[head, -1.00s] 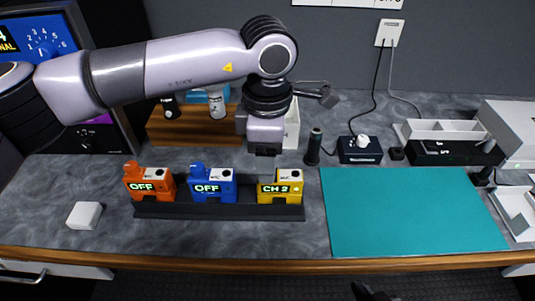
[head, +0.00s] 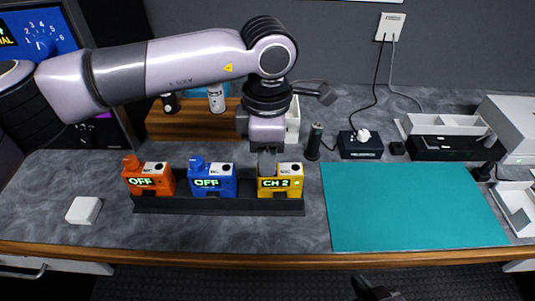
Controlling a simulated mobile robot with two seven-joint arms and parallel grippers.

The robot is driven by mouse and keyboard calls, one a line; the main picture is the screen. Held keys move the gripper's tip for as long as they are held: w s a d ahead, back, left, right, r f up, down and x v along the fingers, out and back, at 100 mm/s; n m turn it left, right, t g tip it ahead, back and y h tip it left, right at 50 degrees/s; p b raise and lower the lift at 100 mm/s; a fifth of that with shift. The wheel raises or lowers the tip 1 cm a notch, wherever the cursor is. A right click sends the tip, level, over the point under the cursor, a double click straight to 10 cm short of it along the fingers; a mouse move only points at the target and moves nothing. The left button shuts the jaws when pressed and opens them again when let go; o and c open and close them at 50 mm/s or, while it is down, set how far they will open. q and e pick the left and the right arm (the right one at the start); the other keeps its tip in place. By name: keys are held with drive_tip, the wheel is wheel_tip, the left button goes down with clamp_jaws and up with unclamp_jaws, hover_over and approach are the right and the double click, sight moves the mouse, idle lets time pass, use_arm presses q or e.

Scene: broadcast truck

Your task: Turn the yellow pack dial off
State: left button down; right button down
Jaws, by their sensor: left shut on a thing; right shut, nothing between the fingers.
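The yellow pack (head: 281,183) stands at the right end of a dark rack (head: 165,205) and its display reads CH 2. My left gripper (head: 266,165) points down at the left part of the yellow pack's top and is shut on its dial, which the fingers hide. The blue pack (head: 212,184) and the orange pack (head: 150,180) stand to its left, each with its dial in view and a display reading OFF. My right gripper (head: 372,290) shows only in part at the bottom edge, shut and empty, away from the packs.
A teal mat (head: 410,205) lies clear at the right. A small white box (head: 84,210) lies at the left. A wooden stand (head: 190,124), a dark cylinder (head: 315,140) and a black box with a white knob (head: 360,145) stand behind.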

use_arm(q)
drive_tip(key=n+b, duration=0.3)
drive_tip(key=shift+f, duration=0.2)
drive_tip(key=n+b, duration=0.2)
drive_tip(key=n, duration=0.1)
drive_tip(key=shift+n+b, duration=0.3)
drive_tip(key=shift+b, duration=0.05)
drive_tip(key=shift+r+n+b, duration=0.1)
drive_tip(key=shift+n+b, duration=0.65)
drive_tip(key=shift+n, duration=0.35)
drive_tip(key=shift+r+n+b, duration=0.1)
drive_tip(key=shift+n+b, duration=0.4)
drive_tip(key=shift+n, duration=0.6)
drive_tip(key=c, duration=0.9)
unclamp_jaws()
drive_tip(key=shift+o, duration=0.2)
drive_tip(key=shift+r, duration=3.6)
